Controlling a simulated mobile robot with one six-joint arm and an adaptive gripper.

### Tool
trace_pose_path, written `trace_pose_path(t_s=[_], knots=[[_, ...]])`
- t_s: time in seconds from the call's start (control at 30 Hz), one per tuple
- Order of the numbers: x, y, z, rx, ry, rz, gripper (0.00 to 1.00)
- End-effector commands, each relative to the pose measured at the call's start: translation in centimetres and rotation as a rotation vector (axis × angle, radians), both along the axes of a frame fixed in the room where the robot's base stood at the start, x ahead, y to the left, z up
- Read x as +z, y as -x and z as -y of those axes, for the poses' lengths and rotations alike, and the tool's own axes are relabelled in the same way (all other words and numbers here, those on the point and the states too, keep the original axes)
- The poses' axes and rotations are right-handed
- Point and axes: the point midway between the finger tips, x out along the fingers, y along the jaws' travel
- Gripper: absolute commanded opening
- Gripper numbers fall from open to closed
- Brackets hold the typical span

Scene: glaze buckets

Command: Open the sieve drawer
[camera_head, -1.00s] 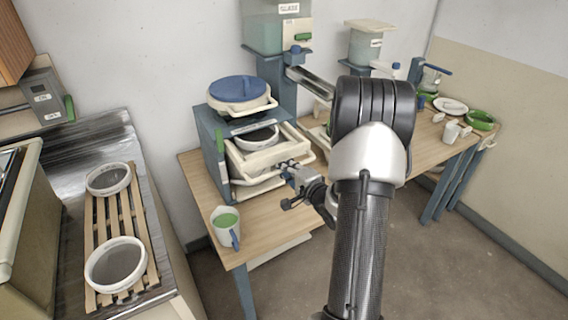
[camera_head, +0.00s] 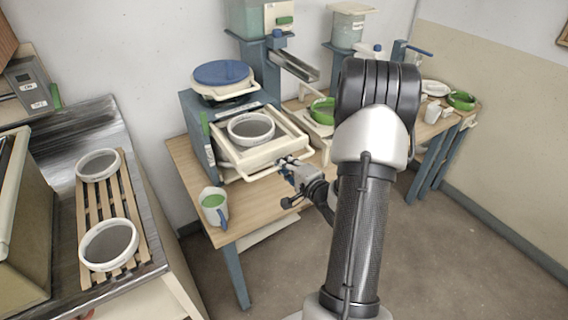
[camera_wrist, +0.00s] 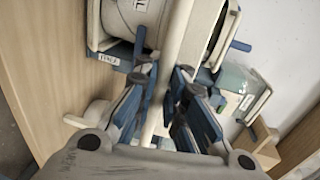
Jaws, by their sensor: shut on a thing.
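The sieve drawer (camera_head: 228,151) is a cream frame that stands well out of the blue cabinet (camera_head: 195,128) on the wooden table. A round white-rimmed sieve (camera_head: 250,142) sits in it. A cream handle bar (camera_head: 247,178) runs along the drawer's front. My gripper (camera_head: 286,162) is at the right end of this front. In the wrist view my gripper (camera_wrist: 164,78) has its blue fingers on both sides of the cream handle bar (camera_wrist: 182,35), shut on it. Part of the handle is hidden by the fingers.
A blue-lidded container (camera_head: 222,72) sits on the cabinet. A mug with green contents (camera_head: 213,205) stands at the table's near left corner. Two round sieves (camera_head: 110,243) lie on a slatted rack at left. Floor at right is clear.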

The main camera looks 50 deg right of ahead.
Motion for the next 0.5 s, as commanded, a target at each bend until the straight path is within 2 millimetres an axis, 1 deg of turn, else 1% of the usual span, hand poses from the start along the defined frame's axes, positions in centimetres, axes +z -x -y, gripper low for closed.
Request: trace_pose_path(t_s=[0.03,0.33,0.5], knots=[[0.23,-0.07,0.06,0.001,0.004,0.004,0.1],[0.11,-0.05,0.03,0.0,0.002,0.003,0.3],[0.06,-0.03,0.03,0.0,0.001,0.001,0.3]])
